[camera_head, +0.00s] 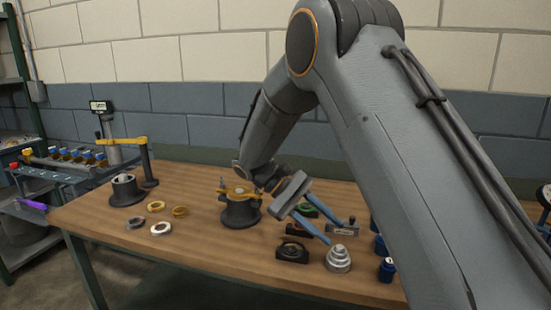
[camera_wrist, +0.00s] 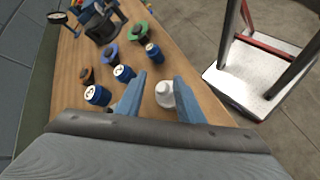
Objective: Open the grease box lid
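My gripper (camera_head: 336,232) is open, with two blue fingers reaching down to the right over the workbench. In the wrist view my gripper (camera_wrist: 160,80) has a clear gap between its fingers. A pale stepped cone (camera_wrist: 165,96) shows in that gap, lower down on the bench. In the head view a silver stepped cone (camera_head: 338,260) stands in front of the fingertips, apart from them. A small grey block (camera_head: 343,229) with a dark knob lies close by the fingertips. I cannot tell whether this is the grease box, and no lid is clearly recognisable.
Dark housings (camera_head: 292,252) and blue cans (camera_head: 386,270) crowd the bench near my gripper. A dark pedestal with a yellow clamp (camera_head: 240,208) stands left. Loose rings (camera_head: 161,229) lie further left. The front strip of the wooden bench (camera_head: 225,255) is clear.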

